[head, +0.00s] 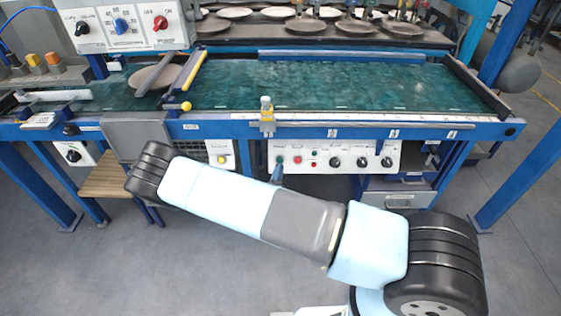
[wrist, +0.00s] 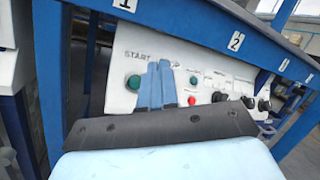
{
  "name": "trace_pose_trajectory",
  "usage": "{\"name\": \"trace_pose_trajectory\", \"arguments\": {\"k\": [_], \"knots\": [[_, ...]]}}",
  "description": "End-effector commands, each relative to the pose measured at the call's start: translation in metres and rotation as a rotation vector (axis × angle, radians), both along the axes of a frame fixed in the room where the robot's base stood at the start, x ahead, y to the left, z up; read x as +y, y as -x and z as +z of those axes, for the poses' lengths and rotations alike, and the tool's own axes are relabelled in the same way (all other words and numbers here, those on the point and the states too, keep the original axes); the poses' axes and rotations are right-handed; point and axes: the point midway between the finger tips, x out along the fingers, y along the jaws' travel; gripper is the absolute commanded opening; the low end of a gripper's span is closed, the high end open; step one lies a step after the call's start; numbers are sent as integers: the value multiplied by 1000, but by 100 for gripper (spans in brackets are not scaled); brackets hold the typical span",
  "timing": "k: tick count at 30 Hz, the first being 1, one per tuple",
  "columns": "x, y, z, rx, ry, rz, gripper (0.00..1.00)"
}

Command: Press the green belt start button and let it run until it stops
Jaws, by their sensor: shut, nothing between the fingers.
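The green start button (wrist: 133,82) sits on the white control panel (wrist: 125,55) under the word START, just left of my fingers in the wrist view. My gripper (wrist: 159,64) has its two blue fingers shut together with nothing between them. The fingers partly cover the panel lettering right of START. A red button (wrist: 192,100) shows to the right of the fingers. In the head view the panel (head: 350,157) hangs under the belt's front rail, and my gripper (head: 277,170) is at its left end, just below the green button (head: 279,159). Contact cannot be told.
The green belt (head: 330,84) is bare on its main stretch. A plate (head: 155,77) lies at its left end by a yellow-edged bar. Several black knobs (head: 362,162) line the panel's right. A wooden stool (head: 102,180) stands at left under the machine.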

Motion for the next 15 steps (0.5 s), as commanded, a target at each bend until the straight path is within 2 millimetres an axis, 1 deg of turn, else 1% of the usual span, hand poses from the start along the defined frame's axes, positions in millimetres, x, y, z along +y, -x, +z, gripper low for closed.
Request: {"name": "trace_pose_trajectory", "arguments": {"k": [5,15], "knots": [[-1,-14,-8,-1,0,0,0],[-2,-49,-28,-1,0,-1,0]]}}
